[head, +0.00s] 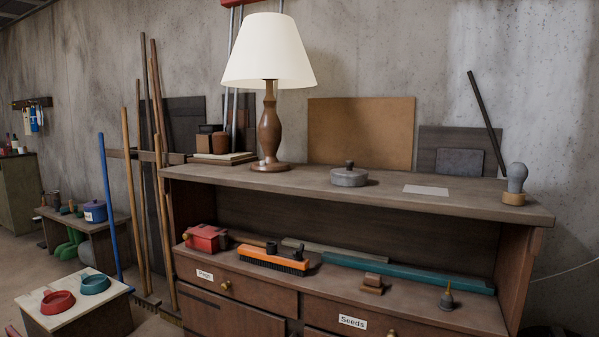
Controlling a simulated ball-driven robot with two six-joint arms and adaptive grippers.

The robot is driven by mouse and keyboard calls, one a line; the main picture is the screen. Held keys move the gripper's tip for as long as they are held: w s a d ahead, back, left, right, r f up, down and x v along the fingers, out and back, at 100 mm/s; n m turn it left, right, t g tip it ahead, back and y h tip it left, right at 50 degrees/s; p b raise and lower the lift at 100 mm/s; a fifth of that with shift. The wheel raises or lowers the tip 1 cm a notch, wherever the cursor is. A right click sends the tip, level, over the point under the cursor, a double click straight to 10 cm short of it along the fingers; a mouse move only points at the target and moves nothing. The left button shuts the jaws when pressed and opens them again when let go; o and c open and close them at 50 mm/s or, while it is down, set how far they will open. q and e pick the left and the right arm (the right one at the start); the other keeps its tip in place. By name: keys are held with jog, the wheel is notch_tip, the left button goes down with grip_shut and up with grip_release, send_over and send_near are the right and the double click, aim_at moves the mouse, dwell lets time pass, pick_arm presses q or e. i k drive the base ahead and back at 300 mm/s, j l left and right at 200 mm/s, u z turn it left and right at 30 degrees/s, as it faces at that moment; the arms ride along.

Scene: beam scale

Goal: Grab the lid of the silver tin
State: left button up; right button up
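A low, round, silver-grey tin (348,181) stands on the top board of the wooden shelf unit, right of the lamp. Its lid (349,170) sits on top and has a small dark knob in the middle. The lid looks closed on the tin. Neither of my grippers shows in the head view, so nothing is seen touching the tin or lid.
A table lamp (269,120) stands left of the tin. A pale flat card (427,190) and a grey bulb on a wooden base (515,184) are to the right. The top board's (300,183) front strip is clear. An orange brush (273,257) lies on the lower shelf.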

aim_at(349, 172)
jog(key=i+l+u, duration=0.1)
jog(key=l+u, duration=0.3)
jog(key=i+l+u, duration=0.1)
jog(key=u, duration=0.25)
jog(key=l+u, duration=0.4)
